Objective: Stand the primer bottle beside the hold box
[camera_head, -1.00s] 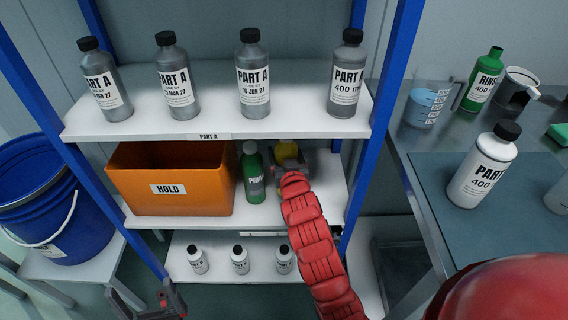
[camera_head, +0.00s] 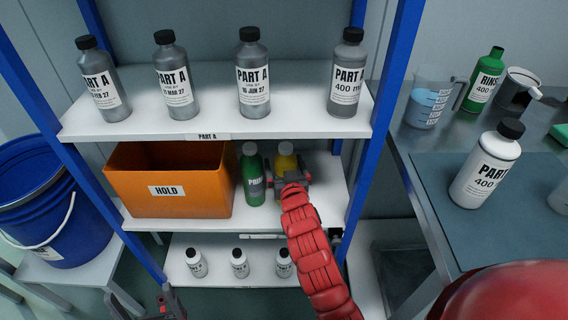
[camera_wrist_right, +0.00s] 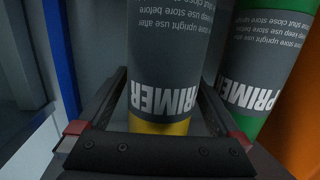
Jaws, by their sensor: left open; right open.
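Two primer bottles stand upright on the middle shelf. The green primer bottle (camera_head: 253,178) is just right of the orange hold box (camera_head: 212,192). The yellow primer bottle (camera_head: 285,161) stands to its right, partly hidden by my right gripper (camera_head: 291,181). In the right wrist view, the yellow bottle's grey label (camera_wrist_right: 165,60) with inverted PRIMER text lies between the open fingers of my right gripper (camera_wrist_right: 163,82). The green bottle's label also shows there (camera_wrist_right: 265,70), with an orange strip of the box at the edge. My left gripper (camera_head: 146,302) is open and empty, low at bottom left.
Several grey Part A bottles (camera_head: 253,80) stand on the upper shelf (camera_head: 215,125), above the right gripper. Small white bottles (camera_head: 239,263) stand on the lower shelf. A blue post (camera_head: 378,130) is at right. The bench (camera_head: 425,170) holds a beaker and bottles.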

